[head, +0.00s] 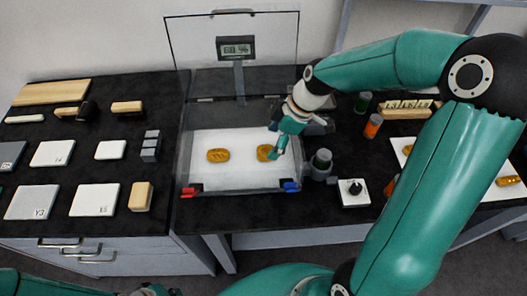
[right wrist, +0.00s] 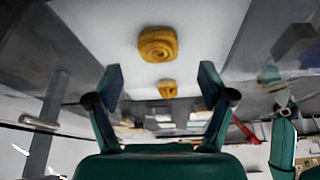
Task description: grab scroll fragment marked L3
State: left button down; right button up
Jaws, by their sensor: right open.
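Two golden fragments lie on the white floor of an open clear case (head: 240,181). The left one (head: 218,156) lies clear; the right one (head: 264,152) is close beside my right gripper (head: 279,150). No L3 mark can be read on either. In the right wrist view my right gripper (right wrist: 160,77) is open and empty, its two fingers apart. That view shows a nearer fragment (right wrist: 158,44) and a farther one (right wrist: 168,89), with the nearer beyond the fingertips. A grey part at the bottom edge, perhaps my left gripper (head: 150,290), is mostly cut off.
The case's clear lid (head: 190,45) stands raised, with a 60 % display (head: 237,48). Red (head: 190,191) and blue (head: 290,186) clips sit on its front rim. A dark jar (head: 321,163) and a white knob box (head: 353,192) stand at right. White plates (head: 95,199) lie at left.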

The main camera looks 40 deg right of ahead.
aim_at(267, 149)
jog(key=p+x, duration=0.1)
jog(key=x, duration=0.3)
jog(key=shift+w+f, duration=0.15)
jog(key=shift+f, duration=0.25)
jog(key=shift+d, duration=0.1)
jog(key=c, duration=1.1)
jog(key=shift+o, duration=0.2)
jog(key=shift+r, duration=0.1)
